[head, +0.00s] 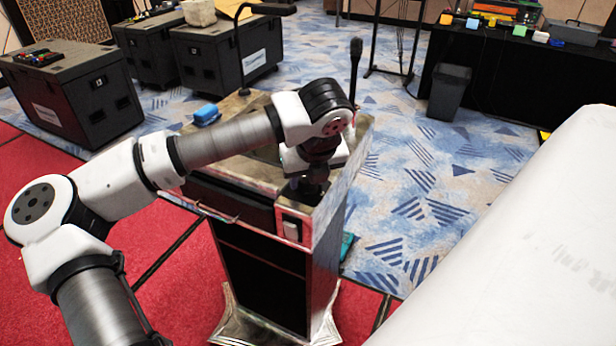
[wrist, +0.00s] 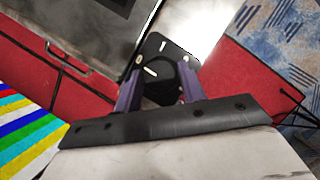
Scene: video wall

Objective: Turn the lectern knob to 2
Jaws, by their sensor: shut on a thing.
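The lectern (head: 325,237) stands in the middle of the head view, with my arm reaching over its top. My gripper (head: 308,188) points down at the lectern's near right corner. In the wrist view, the two purple fingers of my gripper (wrist: 160,82) are on either side of the dark lectern knob (wrist: 160,72), shut on it. A black plate (wrist: 152,46) with white marks lies around the knob. A white line shows on the knob, but the numbers are too small to read. In the head view my gripper hides the knob.
A blue block (head: 206,114) lies on the lectern's far left. A microphone (head: 355,62) rises from its far right edge. A large white surface (head: 530,240) fills the right foreground. Black cases (head: 75,95) stand back left, and a black bin (head: 449,92) stands back right.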

